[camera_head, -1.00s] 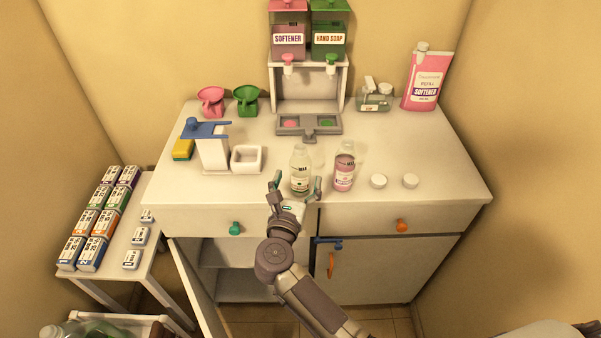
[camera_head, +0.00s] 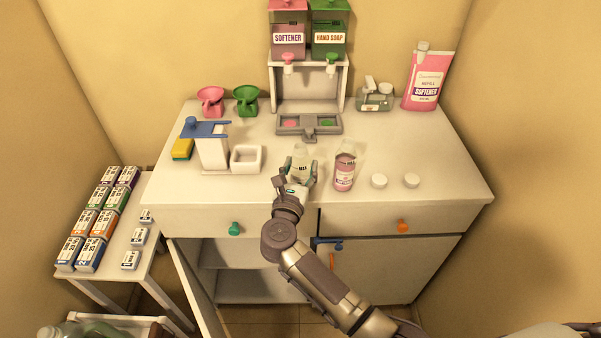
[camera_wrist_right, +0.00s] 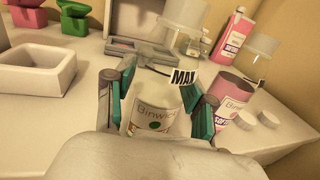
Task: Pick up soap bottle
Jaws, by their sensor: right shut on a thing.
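The clear soap bottle (camera_head: 300,158) stands upright on the countertop near its front edge, left of the pink bottle. In the right wrist view the soap bottle (camera_wrist_right: 157,105) has a white label and a "MAX" mark, and sits between the teal finger pads. My right gripper (camera_head: 300,171) is shut on the soap bottle, reaching in from the front. The right gripper (camera_wrist_right: 160,108) hides the bottle's lower part in the head view. My left gripper is not in view.
A pink softener bottle (camera_head: 344,173) stands close right, with two white caps (camera_head: 379,181) beyond it. A white square dish (camera_head: 246,159) and a blue-topped stand (camera_head: 211,147) are to the left. Dispensers (camera_head: 309,36) stand behind. The cabinet's left door (camera_head: 196,285) hangs open.

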